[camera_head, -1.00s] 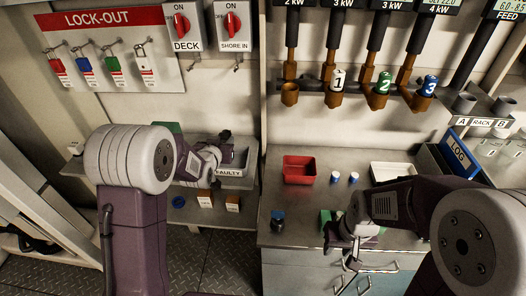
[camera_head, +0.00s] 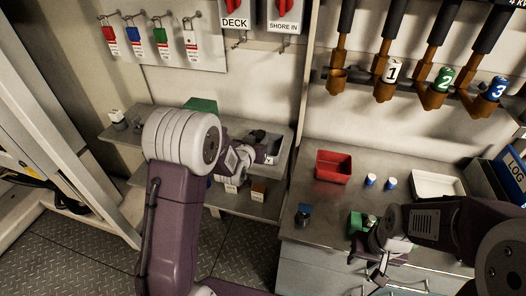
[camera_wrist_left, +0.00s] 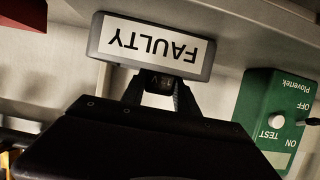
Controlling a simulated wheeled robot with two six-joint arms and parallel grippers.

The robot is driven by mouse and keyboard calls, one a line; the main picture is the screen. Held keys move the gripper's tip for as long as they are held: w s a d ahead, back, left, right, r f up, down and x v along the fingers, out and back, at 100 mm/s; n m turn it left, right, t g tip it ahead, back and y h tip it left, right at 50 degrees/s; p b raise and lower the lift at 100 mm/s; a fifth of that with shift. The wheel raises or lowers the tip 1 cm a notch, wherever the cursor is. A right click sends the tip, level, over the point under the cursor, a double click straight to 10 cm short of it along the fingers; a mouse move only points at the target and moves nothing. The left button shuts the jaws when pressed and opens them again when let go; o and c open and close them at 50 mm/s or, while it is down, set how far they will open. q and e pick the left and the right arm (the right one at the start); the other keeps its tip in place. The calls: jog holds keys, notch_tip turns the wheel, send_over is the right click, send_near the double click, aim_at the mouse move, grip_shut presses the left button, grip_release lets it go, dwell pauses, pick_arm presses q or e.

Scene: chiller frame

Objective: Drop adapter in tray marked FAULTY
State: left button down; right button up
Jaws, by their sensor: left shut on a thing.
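The grey tray marked FAULTY (camera_head: 281,152) stands on the upper shelf in the head view. Its label is mostly hidden there by my left gripper (camera_head: 262,148), but the FAULTY plate (camera_wrist_left: 150,45) shows upside down in the left wrist view. My left gripper (camera_wrist_left: 158,90) is shut on a small dark thing, which I take to be the adapter (camera_wrist_left: 157,84). It is mostly hidden between the fingers. In the head view the gripper is at the tray; I cannot tell whether the adapter touches it. My right gripper (camera_head: 378,268) hangs by the counter front, its fingers unclear.
A green tester box (camera_wrist_left: 277,115) stands beside the tray. The lower shelf holds small labelled blocks (camera_head: 258,190). On the counter are a red bin (camera_head: 333,166), two small blue-and-white items (camera_head: 379,182) and a white tray (camera_head: 437,183). A divider separates shelf and counter.

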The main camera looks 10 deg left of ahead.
pick_arm(q)
jog(key=c, duration=0.9)
grip_release()
jog(key=shift+r, duration=0.1)
jog(key=shift+o, duration=0.2)
jog(key=v, duration=0.9)
notch_tip(320, 180, up, 9)
jog(key=p, duration=0.7)
jog(key=s+f+g+p, duration=0.1)
jog(key=s+f+g, duration=0.4)
jog(key=s, duration=0.6)
jog(key=s+f+g+p, duration=0.1)
jog(key=s+f+g, duration=0.4)
jog(key=s, duration=0.6)
jog(key=shift+n+g+p, duration=0.3)
jog(key=shift+g+p, duration=0.1)
jog(key=shift+g, duration=0.7)
